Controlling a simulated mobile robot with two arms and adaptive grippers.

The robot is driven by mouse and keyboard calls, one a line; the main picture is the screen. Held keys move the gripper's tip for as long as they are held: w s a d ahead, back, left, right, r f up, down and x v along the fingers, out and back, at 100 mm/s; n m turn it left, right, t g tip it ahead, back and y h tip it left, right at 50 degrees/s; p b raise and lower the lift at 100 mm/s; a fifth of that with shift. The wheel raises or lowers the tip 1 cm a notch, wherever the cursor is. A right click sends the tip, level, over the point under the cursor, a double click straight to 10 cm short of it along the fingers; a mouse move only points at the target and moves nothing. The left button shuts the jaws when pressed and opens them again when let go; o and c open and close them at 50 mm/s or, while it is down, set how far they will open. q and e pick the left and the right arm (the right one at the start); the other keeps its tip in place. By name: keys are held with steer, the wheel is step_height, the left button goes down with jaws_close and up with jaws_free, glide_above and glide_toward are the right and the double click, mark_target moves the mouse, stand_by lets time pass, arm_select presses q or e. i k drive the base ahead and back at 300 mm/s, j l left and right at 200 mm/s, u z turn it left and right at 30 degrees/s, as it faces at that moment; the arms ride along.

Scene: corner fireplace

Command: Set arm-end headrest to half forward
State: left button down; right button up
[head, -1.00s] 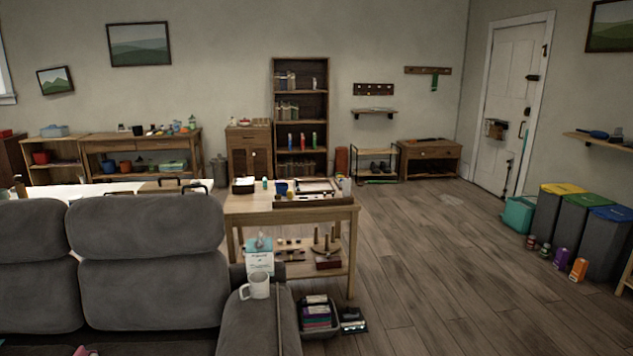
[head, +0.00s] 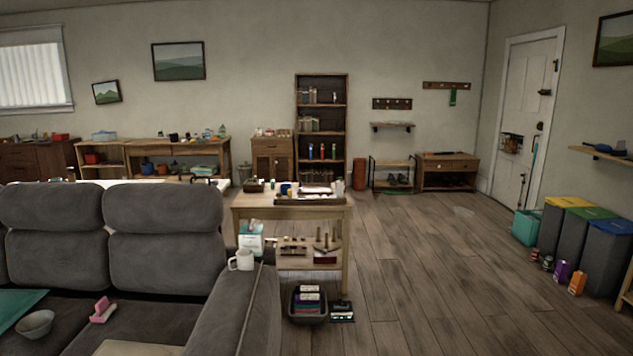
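A dark grey sofa fills the lower left of the head view. Its arm-end headrest (head: 168,207) is the upper cushion nearest the sofa's right arm (head: 238,318). Another headrest (head: 50,207) is beside it on the left. Both stand roughly upright above the back cushions, and I cannot tell their exact tilt. A white mug (head: 241,261) stands on the sofa arm. Neither of my grippers is in view.
A wooden table (head: 290,212) stands behind the sofa arm, with a basket (head: 308,303) on the floor by it. A pink object (head: 102,310) and a bowl (head: 35,323) are on the seat side. The floor (head: 430,270) to the right is clear.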

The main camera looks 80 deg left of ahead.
mark_target(164, 208)
steer(key=i+l+z, duration=0.3)
steer(key=i+l, duration=0.15)
steer(key=i+l+z, duration=0.35)
steer(key=i, duration=0.15)
steer(key=i+u, duration=0.45)
steer(key=i+l+u, duration=0.15)
steer(key=i+u, duration=0.25)
steer(key=i+j+u, duration=0.25)
steer(key=u, duration=0.2)
steer(key=i+j+u, duration=0.1)
steer(key=i+u, duration=0.2)
steer(key=u, duration=0.15)
steer(key=i+u, duration=0.3)
steer(key=u, duration=0.15)
steer(key=i+u, duration=0.4)
steer(key=i+l+u, duration=0.15)
steer(key=u, duration=0.3)
steer(key=i+j+u, duration=0.25)
steer(key=i+u, duration=0.15)
steer(key=i, duration=0.15)
steer(key=i+u, duration=0.4)
steer(key=i, duration=0.2)
steer(key=i+u, duration=0.4)
steer(key=i, duration=0.15)
steer(key=i+l+u, duration=0.35)
steer(key=i, duration=0.2)
